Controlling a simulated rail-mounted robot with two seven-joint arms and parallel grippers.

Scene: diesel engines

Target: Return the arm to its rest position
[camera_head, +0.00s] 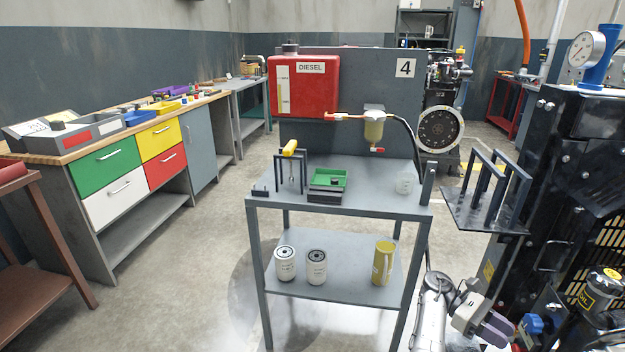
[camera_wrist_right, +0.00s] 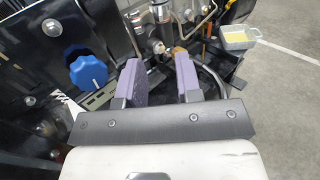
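My right gripper (camera_head: 494,328) is low at the bottom right of the head view, beside the black engine (camera_head: 590,150) and below the steel table's top. In the right wrist view its two purple fingers (camera_wrist_right: 160,82) stand apart with nothing held between them. A blue knob (camera_wrist_right: 88,72) is just left of the fingers there, and metal fittings and hoses of the machine lie beyond them. My left gripper does not show in either view.
The steel table (camera_head: 385,200) carries a green tray (camera_head: 330,178) and a yellow-handled tool (camera_head: 290,148). Two white filters (camera_head: 316,268) and a yellow one (camera_head: 382,262) stand on its lower shelf. A black rack (camera_head: 490,190) projects above my right arm. Open floor lies left of the table.

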